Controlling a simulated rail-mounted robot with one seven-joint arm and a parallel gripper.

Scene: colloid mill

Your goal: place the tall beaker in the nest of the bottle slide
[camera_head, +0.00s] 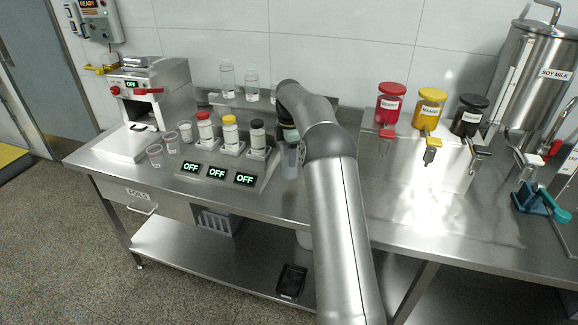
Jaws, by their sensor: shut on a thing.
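My gripper (289,138) is at the middle of the bench, partly hidden by my own arm. It is shut on a clear tall beaker (289,163), which hangs upright below it, close to the bench top. Whether the beaker's base touches anything cannot be told. I cannot pick out the nest of the bottle slide with certainty; the area right of the beaker is hidden behind my arm. Several small clear cups (154,155) stand to the left on the bench.
Three capped bottles (230,131) stand on a unit with OFF displays (217,173), just left of the beaker. Two clear vessels (227,76) stand on a rear shelf. A sealing machine (150,90) is at left. Three coloured-lid dispensers (430,108) and a soy milk tank (530,85) are at right.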

